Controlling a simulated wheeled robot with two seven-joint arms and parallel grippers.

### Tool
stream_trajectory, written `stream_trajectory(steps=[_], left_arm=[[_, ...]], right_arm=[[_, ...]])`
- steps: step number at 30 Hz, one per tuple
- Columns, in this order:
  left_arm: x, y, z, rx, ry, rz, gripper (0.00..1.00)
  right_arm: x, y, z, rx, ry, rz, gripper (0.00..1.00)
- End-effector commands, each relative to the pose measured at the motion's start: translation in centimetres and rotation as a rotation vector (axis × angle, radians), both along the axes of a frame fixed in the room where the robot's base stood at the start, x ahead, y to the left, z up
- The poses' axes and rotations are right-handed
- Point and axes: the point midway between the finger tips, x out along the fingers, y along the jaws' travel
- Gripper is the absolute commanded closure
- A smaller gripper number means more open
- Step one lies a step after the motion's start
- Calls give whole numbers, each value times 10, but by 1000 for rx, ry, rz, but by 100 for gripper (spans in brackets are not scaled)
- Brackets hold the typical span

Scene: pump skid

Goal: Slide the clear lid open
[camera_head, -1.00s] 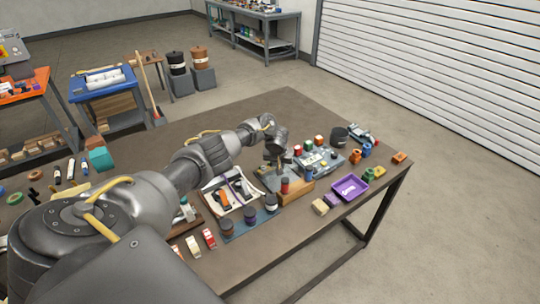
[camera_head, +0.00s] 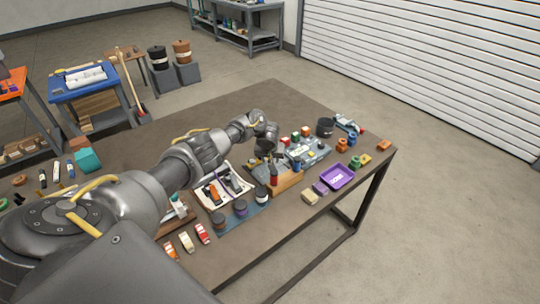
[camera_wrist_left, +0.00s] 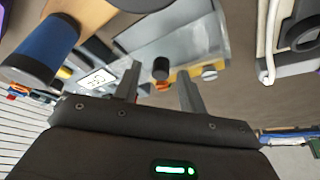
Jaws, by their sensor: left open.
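My left gripper (camera_wrist_left: 160,88) points down over the grey unit on the table, with its two fingers apart. In the left wrist view a greyish, see-through-looking panel (camera_wrist_left: 195,45), apparently the clear lid, lies beyond the fingertips. A short dark knob (camera_wrist_left: 161,68) shows between the fingers in the picture; I cannot tell whether they touch it. In the head view my left gripper (camera_head: 267,150) hides most of this spot, and the lid cannot be made out there. My right gripper is not in view.
A wooden block (camera_head: 288,181) holding a red-handled tool stands close in front of the gripper. A white tray (camera_head: 207,203) lies to its left, and a grey fixture (camera_head: 312,153) with coloured blocks to its right. A purple tray (camera_head: 338,177) is near the table's right edge.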

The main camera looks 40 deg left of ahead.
Motion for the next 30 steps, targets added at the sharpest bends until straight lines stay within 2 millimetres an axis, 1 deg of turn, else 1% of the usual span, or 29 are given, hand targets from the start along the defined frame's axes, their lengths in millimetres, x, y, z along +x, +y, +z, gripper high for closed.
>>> stream_trajectory(steps=[5, 9, 12, 15, 18, 21, 30], left_arm=[[-7, -4, 25, 1, -4, -2, 59], [-17, -9, 53, 1, -6, -2, 59], [-24, -13, 69, -1, -3, -2, 59], [-29, -16, 83, -1, -3, 0, 59], [-33, -17, 91, 0, -1, 0, 59], [-35, -18, 95, 0, -1, 1, 59], [-35, -18, 96, 0, -1, 1, 59]], right_arm=[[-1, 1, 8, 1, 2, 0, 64], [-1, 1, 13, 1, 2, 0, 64], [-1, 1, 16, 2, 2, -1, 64], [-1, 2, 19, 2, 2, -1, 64], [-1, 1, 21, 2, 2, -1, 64], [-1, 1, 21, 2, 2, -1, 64], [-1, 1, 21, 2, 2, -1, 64]])
